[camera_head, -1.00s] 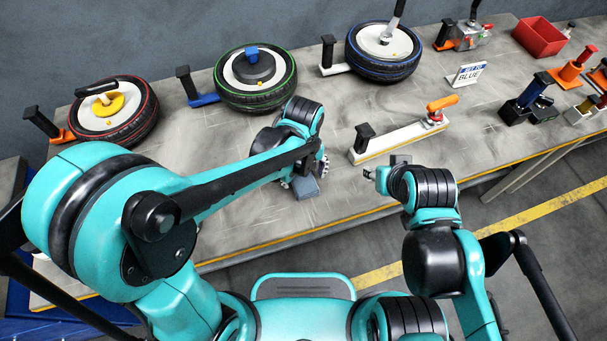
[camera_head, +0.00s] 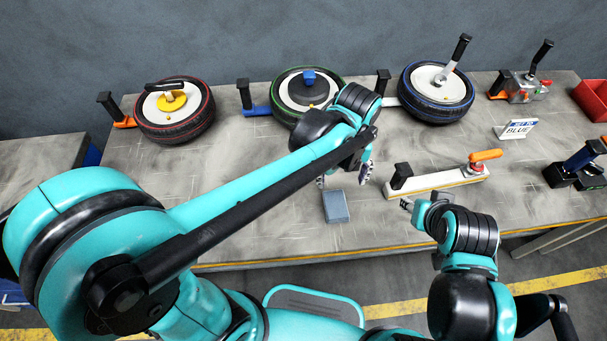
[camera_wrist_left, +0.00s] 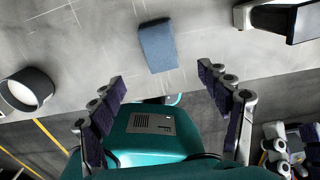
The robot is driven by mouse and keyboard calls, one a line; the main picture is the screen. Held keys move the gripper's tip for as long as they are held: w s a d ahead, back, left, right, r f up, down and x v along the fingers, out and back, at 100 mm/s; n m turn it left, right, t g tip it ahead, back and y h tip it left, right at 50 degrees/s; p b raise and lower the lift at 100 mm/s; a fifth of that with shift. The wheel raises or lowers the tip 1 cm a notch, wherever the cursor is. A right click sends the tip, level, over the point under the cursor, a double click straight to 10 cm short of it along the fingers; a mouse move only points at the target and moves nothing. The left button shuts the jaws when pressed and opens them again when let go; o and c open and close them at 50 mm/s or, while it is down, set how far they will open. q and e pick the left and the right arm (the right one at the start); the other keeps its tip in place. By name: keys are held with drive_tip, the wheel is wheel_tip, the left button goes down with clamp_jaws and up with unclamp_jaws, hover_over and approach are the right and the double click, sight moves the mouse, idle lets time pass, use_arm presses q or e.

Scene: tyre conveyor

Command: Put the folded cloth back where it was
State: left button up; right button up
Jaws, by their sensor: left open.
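The folded cloth (camera_head: 336,206) is a small blue-grey rectangle lying flat on the grey table near its front edge. It also shows in the left wrist view (camera_wrist_left: 158,45), beyond my fingertips and fully uncovered. My left gripper (camera_head: 345,176) is open and empty, just behind and above the cloth in the head view. In the left wrist view its two dark-padded fingers (camera_wrist_left: 160,82) are spread wide, with the cloth between their lines and apart from them. My right gripper (camera_head: 412,204) is over the table's front part, right of the cloth; its jaw state is unclear.
Three wheels with red (camera_head: 174,110), green (camera_head: 290,122) and blue (camera_head: 437,112) rims lie along the back. A pale bar with an orange handle (camera_head: 440,184) lies right of the cloth. A "BLUE" sign (camera_head: 517,129) stands behind it.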

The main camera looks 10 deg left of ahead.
use_arm(q)
drive_tip(key=s+a+r+n+t, duration=0.1)
drive_tip(key=s+a+n+t, duration=0.1)
drive_tip(key=a+n, duration=0.7)
drive_tip(key=s+a+r+n+t, duration=0.2)
drive_tip(key=a+n+t, duration=0.3)
drive_tip(key=n, duration=1.8)
drive_tip(key=s+a, duration=0.1)
drive_tip(key=a, duration=0.2)
drive_tip(key=shift+a, duration=0.4)
drive_tip(key=shift+s, duration=0.1)
wheel_tip(320, 180, down, 3)
drive_tip(key=b, duration=0.3)
drive_tip(key=shift+f, duration=0.1)
